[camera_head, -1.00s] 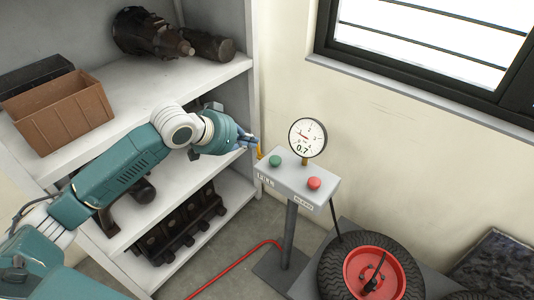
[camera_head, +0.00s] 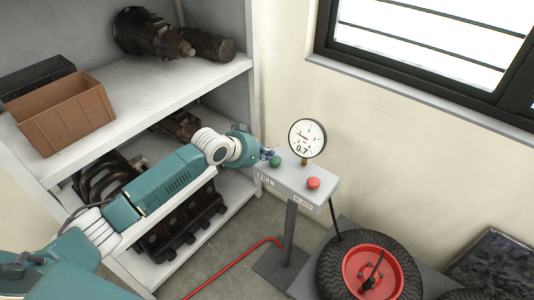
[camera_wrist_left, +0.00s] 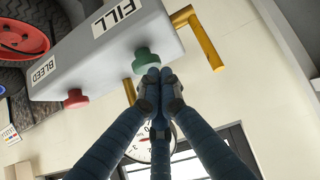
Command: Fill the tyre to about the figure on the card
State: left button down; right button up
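The control box (camera_head: 297,181) on a post has a green button (camera_head: 275,160) at its FILL label and a red button (camera_head: 313,183) at its BLEED label. A gauge (camera_head: 307,135) above it shows 0.7. The tyre (camera_head: 331,272) with a red rim lies at the lower right. My left gripper (camera_head: 268,154) is beside the green button in the head view. In the left wrist view its fingers (camera_wrist_left: 158,86) are together, empty, with tips at the green button (camera_wrist_left: 145,60); I cannot tell if they touch. My right gripper is out of view.
Shelves (camera_head: 150,98) on the left hold a brown bin (camera_head: 62,117) and dark machine parts. A yellow bar (camera_wrist_left: 200,38) sticks out at the box's end. A red hose (camera_head: 235,266) lies on the floor. A small card (camera_wrist_left: 9,135) on the wall is unreadable here.

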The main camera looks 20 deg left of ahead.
pick_arm(q)
jog(key=shift+f, duration=0.1)
jog(key=shift+f, duration=0.85)
dwell(0.3)
dwell(0.6)
